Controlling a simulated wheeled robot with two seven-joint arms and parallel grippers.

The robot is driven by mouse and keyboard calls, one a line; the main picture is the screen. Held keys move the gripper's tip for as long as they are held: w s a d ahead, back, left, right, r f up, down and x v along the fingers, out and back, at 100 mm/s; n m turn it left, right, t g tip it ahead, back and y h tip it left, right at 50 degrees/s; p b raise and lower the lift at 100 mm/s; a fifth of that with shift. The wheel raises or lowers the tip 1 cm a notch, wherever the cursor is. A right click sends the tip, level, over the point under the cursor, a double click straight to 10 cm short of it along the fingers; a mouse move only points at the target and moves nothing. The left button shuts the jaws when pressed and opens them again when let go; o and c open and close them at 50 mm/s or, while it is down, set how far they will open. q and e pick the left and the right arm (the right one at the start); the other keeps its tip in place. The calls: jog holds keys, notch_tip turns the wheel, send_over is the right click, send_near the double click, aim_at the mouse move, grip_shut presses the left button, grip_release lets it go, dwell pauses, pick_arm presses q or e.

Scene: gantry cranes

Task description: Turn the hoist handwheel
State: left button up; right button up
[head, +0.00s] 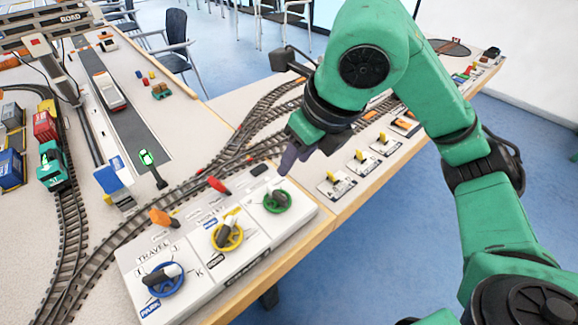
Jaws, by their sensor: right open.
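A white control box (205,268) at the table's front edge carries three handwheels. The blue handwheel (165,280) sits at the left, by the word TRAVEL. The yellow handwheel (227,233) is in the middle and the green handwheel (277,201) at the right. My left gripper is out of view.
A crane leg with a blue-and-white foot (115,182) stands at left. Several yellow-levered switches (361,158) line the edge at right.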

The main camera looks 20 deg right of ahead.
aim_at(277, 193)
jog(key=w+a+r+g+h+p, duration=0.1)
jog(key=w+a+r+g+p, duration=0.25)
jog(key=p, duration=0.85)
jog(key=shift+g+h, duration=0.35)
jog(key=shift+h, duration=0.05)
jog(key=f, duration=0.5)
jog(key=w+d+f+p, duration=0.1)
jog(key=f, duration=0.4)
jog(key=f+p, duration=0.1)
jog(key=f, duration=0.5)
jog(key=shift+w+d, duration=0.15)
jog(key=shift+w, duration=0.25)
jog(key=shift+f, duration=0.55)
grip_shut()
